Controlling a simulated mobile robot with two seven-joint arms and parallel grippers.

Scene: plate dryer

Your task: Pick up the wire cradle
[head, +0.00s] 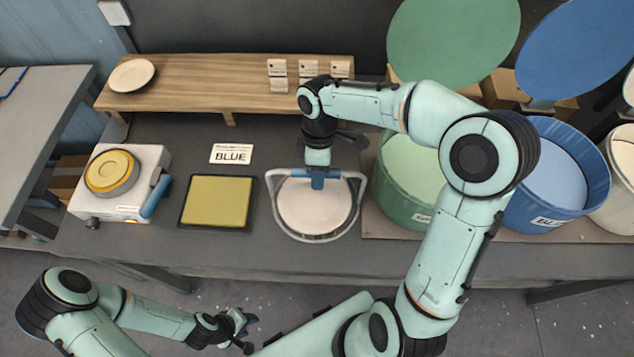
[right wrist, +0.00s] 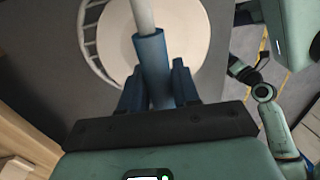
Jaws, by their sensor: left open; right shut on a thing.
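The wire cradle (head: 312,239) is at the middle of the dark table in the head view, with a round white plate (head: 314,206) in it. Its handle arches over the plate and has a blue grip (head: 300,173). My right gripper (head: 318,180) is above the cradle, shut on the blue grip. In the right wrist view the blue grip (right wrist: 152,62) lies between my right fingers (right wrist: 157,85), with the plate (right wrist: 185,40) and wire side (right wrist: 90,50) beyond. I cannot tell whether the cradle touches the table. My left gripper (head: 246,330) is open and empty, low in front of the table.
A yellow pad (head: 217,202) and a white device with a yellow round top (head: 110,172) are to the left. A "BLUE" card (head: 231,154) lies behind. Green (head: 400,190) and blue (head: 560,175) lidded drums stand right. A wooden shelf (head: 200,85) is at the back.

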